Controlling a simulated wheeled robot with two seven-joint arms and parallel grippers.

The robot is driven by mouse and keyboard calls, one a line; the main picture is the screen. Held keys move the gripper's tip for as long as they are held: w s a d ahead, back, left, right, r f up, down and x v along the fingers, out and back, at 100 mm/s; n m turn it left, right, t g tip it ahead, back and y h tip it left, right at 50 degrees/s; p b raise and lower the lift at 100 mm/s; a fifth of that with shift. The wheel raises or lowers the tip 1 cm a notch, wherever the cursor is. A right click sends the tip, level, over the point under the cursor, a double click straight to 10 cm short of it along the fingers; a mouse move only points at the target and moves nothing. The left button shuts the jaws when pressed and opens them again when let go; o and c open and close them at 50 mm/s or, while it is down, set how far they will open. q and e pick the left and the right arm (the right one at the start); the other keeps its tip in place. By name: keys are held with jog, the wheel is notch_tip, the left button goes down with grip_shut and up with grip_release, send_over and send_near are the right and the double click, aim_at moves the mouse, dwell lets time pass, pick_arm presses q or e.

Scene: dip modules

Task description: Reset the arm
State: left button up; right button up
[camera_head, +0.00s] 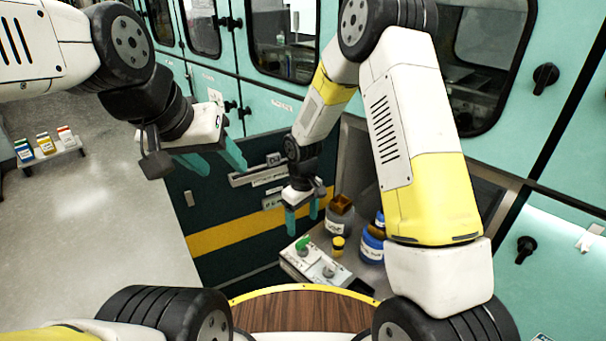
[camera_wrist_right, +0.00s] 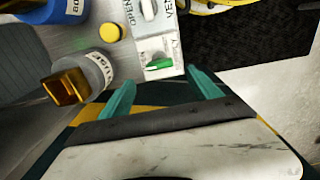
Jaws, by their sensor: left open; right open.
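My left gripper (camera_head: 213,160) hangs in the air at the upper left, its teal fingers apart and empty, in front of the teal cabinets. My right gripper (camera_head: 302,215) points down beside the metal shelf, its teal fingers apart with nothing between them. In the right wrist view my right gripper (camera_wrist_right: 163,92) shows both fingers spread, near the panel with the green switch (camera_wrist_right: 158,64). That panel also shows in the head view with its green switch (camera_head: 303,243). The fingers look apart from the panel and the containers.
On the shelf stand a grey container with an amber top (camera_head: 340,215), a small yellow-capped piece (camera_head: 338,246) and a blue jar (camera_head: 371,246), partly hidden by my right arm. The floor (camera_head: 100,220) is clear.

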jog(key=s+d+r+m+t, duration=0.1)
jog(key=s+d+r, duration=0.15)
jog(key=r, duration=0.45)
jog(key=s+d+r+m+t+y, duration=0.1)
jog(key=d+r+m, duration=0.15)
jog(key=r, duration=0.45)
jog(key=s+d+r+m+t, duration=0.1)
jog(key=d+r, duration=0.3)
jog(key=r, duration=0.4)
jog(key=s+d+r+m+t, duration=0.1)
jog(key=s+d+r+m, duration=0.1)
jog(key=s+r, duration=0.3)
jog(key=s+d+r+m+t+y, duration=0.1)
jog(key=s+r, duration=0.4)
jog(key=s, duration=0.5)
jog(key=shift+s+d+m+t, duration=0.25)
jog(key=shift+d+m+t, duration=0.35)
jog(key=shift+d, duration=0.65)
